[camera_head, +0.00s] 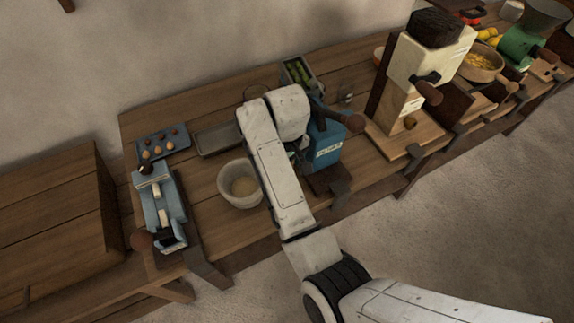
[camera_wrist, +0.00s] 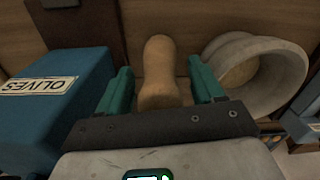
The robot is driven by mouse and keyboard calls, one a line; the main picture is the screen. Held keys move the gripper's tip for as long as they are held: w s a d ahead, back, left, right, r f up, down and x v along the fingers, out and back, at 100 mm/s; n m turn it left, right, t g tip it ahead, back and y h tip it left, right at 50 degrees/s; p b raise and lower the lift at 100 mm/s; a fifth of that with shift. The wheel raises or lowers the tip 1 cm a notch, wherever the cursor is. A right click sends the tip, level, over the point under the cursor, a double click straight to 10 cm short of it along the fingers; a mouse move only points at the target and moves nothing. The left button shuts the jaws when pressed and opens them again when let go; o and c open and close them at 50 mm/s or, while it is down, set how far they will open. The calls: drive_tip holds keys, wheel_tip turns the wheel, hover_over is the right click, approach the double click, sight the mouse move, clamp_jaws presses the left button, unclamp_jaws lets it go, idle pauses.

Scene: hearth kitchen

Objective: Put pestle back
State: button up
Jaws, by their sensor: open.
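A tan wooden pestle (camera_wrist: 160,62) shows in the wrist view, with a rounded far end. My gripper (camera_wrist: 158,82) is open, with one green finger on each side of the pestle and a visible gap on both sides. The pale mortar bowl (camera_wrist: 292,72) is just right of the gripper in the wrist view. In the head view the mortar (camera_head: 225,184) stands on the bench left of my arm, with grainy tan contents. My arm hides the pestle and most of the gripper in the head view.
A blue olives box (camera_wrist: 45,110) is close on the gripper's left; it also shows in the head view (camera_head: 324,150). A grey tray (camera_head: 215,140) lies behind the mortar, and a blue slicer-like device (camera_head: 160,208) stands left. A tall cream grinder (camera_head: 425,60) stands right.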

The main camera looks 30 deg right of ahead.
wheel_tip(320, 180, up, 12)
drive_tip(key=p, duration=0.6)
drive_tip(key=shift+f, duration=0.1)
drive_tip(key=shift+s+f, duration=0.1)
